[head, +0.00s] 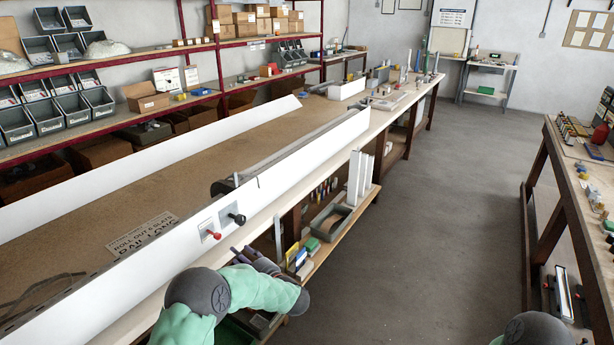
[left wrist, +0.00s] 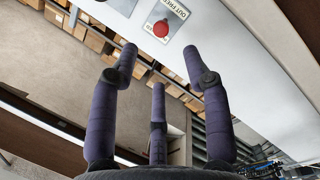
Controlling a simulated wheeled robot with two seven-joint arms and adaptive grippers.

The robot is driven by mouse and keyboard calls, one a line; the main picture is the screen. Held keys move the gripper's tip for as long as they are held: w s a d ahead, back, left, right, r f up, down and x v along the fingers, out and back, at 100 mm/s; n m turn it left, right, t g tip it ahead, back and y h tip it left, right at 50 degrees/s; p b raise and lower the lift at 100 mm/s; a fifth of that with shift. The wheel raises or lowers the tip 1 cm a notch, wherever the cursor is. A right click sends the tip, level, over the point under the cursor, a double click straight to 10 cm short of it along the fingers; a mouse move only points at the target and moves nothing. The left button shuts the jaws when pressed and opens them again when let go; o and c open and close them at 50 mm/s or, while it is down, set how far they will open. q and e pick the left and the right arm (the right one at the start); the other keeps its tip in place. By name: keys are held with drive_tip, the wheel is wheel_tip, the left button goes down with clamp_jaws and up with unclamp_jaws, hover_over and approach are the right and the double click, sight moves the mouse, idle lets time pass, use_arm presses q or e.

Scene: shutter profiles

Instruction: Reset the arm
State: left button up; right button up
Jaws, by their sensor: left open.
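My left arm reaches from the bottom of the head view. Its gripper (head: 242,258) is beside the white front panel (head: 285,165) of the long bench, just below a red knob (head: 213,234) and a black lever (head: 236,218). In the left wrist view the three purple-grey fingers of the left gripper (left wrist: 160,62) are spread with nothing between them. The red knob (left wrist: 161,28) shows beyond the fingertips, apart from them. Part of the gripper is hidden behind my arm in the head view. My right gripper is outside both views.
A lower shelf (head: 345,215) holds white upright profiles (head: 354,178) and a grey tray (head: 331,221) close to the left gripper. A second workbench (head: 560,185) with small items stands at the right. The grey floor (head: 440,190) between is clear.

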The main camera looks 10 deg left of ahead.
use_arm(q)
drive_tip(key=s+d+f+m+h, duration=0.2)
drive_tip(key=d+f+m+h, duration=0.2)
drive_tip(key=f, duration=0.4)
drive_tip(key=s+d+f+m+h, duration=0.3)
drive_tip(key=f+m+h, duration=0.15)
drive_tip(key=f, duration=0.25)
drive_tip(key=s+d+f+m+h, duration=0.2)
drive_tip(key=d+f+m+h, duration=0.15)
drive_tip(key=f, duration=0.45)
drive_tip(key=s+d+f+m+g+h, duration=0.2)
drive_tip(key=s+d+f+m+g, duration=0.1)
drive_tip(key=s, duration=0.7)
drive_tip(key=s+d+f+m+g+h, duration=0.2)
drive_tip(key=s+d, duration=0.3)
drive_tip(key=s, duration=0.5)
drive_tip(key=s+d+f+m+g+h, duration=0.3)
drive_tip(key=s+d+f+m+g, duration=0.1)
drive_tip(key=s, duration=0.5)
drive_tip(key=shift+s+f, duration=0.25)
drive_tip(key=shift+s, duration=0.15)
